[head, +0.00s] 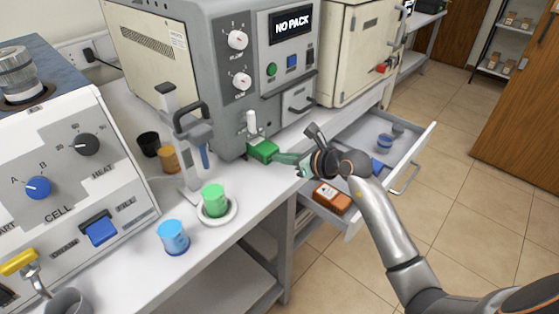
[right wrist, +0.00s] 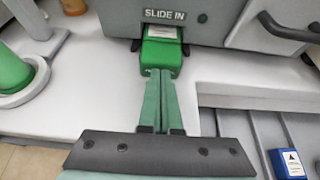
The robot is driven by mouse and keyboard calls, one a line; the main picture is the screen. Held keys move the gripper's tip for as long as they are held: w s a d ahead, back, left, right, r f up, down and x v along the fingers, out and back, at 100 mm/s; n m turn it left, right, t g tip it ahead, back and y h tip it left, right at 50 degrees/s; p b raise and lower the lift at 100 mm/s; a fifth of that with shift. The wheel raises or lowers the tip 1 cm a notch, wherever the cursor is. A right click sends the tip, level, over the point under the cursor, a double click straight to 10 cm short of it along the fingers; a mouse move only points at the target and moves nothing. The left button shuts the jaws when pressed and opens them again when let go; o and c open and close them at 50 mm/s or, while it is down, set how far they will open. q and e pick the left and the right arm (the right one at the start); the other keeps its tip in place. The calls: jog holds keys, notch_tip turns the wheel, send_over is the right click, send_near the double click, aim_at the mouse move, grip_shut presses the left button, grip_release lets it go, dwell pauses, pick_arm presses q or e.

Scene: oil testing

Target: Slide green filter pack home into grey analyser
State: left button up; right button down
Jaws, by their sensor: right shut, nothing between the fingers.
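The green filter pack (head: 263,151) sits at the slot low on the front of the grey analyser (head: 200,70). In the right wrist view the pack (right wrist: 161,56) is under the "SLIDE IN" label, its far end at the opening and its near part sticking out. The analyser's screen (head: 291,23) reads "NO PACK". My right gripper (head: 281,157) is shut and empty. Its fingertips (right wrist: 163,74) point at the pack's outer end, touching it or very close; I cannot tell which. My left gripper is not in view.
Below right, an open drawer (head: 408,165) holds an orange device (head: 332,197) and blue items. Left on the bench are a green cup (head: 213,199) on a white dish, a blue cup (head: 173,237) and a stand with a dark handle (head: 190,120). A white lever (head: 251,123) stands above the pack.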

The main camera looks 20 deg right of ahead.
jog(key=shift+w+a, duration=0.2)
jog(key=shift+w, duration=0.3)
jog(key=shift+w+a, duration=0.2)
jog(key=shift+w, duration=0.25)
jog(key=shift+s+d+r, duration=0.15)
jog(key=shift+s+r, duration=0.1)
jog(key=p+v, duration=0.4)
jog(key=v, duration=0.2)
jog(key=shift+s+d+r+p, duration=0.15)
jog(key=shift+s+p, duration=0.15)
jog(key=shift+s, duration=0.05)
jog(key=shift+s+d+r, duration=0.25)
jog(key=shift+s, duration=0.3)
